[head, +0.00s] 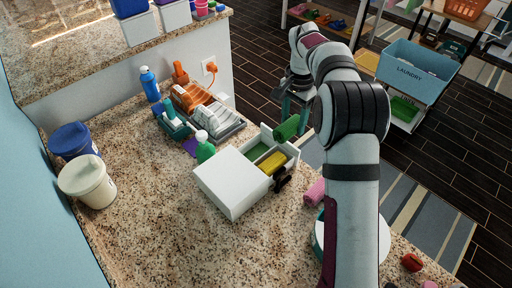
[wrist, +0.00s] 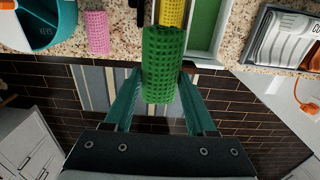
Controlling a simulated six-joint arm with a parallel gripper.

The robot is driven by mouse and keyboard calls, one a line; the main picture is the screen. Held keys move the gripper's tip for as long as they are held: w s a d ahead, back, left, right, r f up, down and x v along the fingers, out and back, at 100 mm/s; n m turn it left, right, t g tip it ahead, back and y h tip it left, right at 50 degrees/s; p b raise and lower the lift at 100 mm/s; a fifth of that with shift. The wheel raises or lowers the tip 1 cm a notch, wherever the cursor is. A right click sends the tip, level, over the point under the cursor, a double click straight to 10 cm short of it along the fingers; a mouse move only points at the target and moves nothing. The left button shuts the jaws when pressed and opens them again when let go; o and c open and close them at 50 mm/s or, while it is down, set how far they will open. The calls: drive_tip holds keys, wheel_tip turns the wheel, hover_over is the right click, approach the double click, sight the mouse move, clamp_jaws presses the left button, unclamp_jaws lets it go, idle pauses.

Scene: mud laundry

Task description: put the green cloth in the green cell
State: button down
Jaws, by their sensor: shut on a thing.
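The rolled green cloth (head: 287,127) is held at the far end of the open drawer in the head view. In the wrist view the green cloth (wrist: 163,65) lies between the teal fingers of my gripper (wrist: 163,88), which is shut on it. My gripper (head: 291,108) is partly hidden by the arm in the head view. The green cell (head: 259,151) is an open compartment of the drawer, with bare green floor showing; it also shows in the wrist view (wrist: 203,30). A yellow cloth (head: 272,162) lies beside it in the drawer.
The white drawer box (head: 232,183) stands on the speckled counter (head: 150,220). A pink cloth (head: 315,192) lies to the right. A teal round holder (wrist: 40,25) marked KEYS is near it.

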drive_tip(key=w+a+f, duration=0.1)
drive_tip(key=a+f, duration=0.2)
drive_tip(key=w+a+f, duration=0.1)
drive_tip(key=a+f, duration=0.2)
drive_tip(key=w+a+f, duration=0.1)
drive_tip(key=a+f, duration=0.2)
drive_tip(key=shift+w+a+f, duration=0.15)
drive_tip(key=shift+f, duration=0.3)
drive_tip(key=shift+f, duration=0.6)
drive_tip(key=shift+c, duration=1.1)
unclamp_jaws()
